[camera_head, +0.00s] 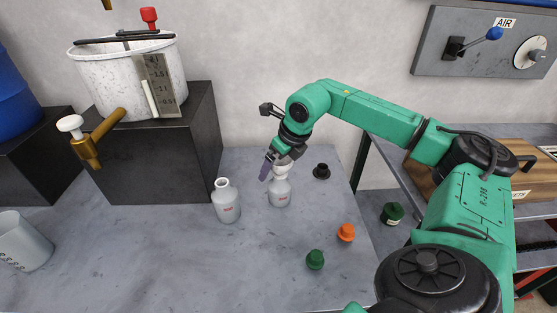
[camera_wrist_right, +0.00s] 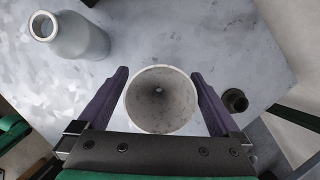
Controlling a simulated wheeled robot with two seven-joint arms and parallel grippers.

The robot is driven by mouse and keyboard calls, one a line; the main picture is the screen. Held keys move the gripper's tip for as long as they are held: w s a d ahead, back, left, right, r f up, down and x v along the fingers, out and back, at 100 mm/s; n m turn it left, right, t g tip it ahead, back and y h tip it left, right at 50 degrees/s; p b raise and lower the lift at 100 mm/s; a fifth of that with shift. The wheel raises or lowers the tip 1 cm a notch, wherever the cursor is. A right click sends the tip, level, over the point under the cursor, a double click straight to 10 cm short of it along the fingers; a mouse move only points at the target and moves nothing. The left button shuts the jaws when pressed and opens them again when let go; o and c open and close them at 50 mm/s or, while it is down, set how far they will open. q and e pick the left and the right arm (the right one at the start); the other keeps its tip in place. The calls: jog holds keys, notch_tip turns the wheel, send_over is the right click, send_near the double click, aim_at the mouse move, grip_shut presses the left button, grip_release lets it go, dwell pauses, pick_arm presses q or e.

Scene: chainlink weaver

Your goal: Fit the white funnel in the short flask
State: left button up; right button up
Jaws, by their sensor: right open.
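The short flask (camera_head: 280,194), grey-white with a red label, stands upright on the bench. The white funnel (camera_head: 282,172) sits at the top of this flask, mouth up, partly hidden by my right gripper. In the wrist view the funnel (camera_wrist_right: 161,100) shows its round mouth and dark centre hole, and it hides the flask below. My right gripper (camera_head: 270,168) is open, its purple fingers on either side of the funnel with small gaps visible in the wrist view (camera_wrist_right: 161,84). How deep the funnel's stem sits is hidden. My left gripper is not in view.
A taller flask (camera_head: 227,206) stands left of the short one. Black (camera_head: 321,171), orange (camera_head: 346,232) and green (camera_head: 315,259) stoppers lie to the right and in front. A white bucket (camera_head: 110,80) with a brass tap stands on a dark block (camera_head: 150,160).

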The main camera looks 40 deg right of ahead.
jog(key=v, duration=1.4)
jog(key=shift+r, duration=0.2)
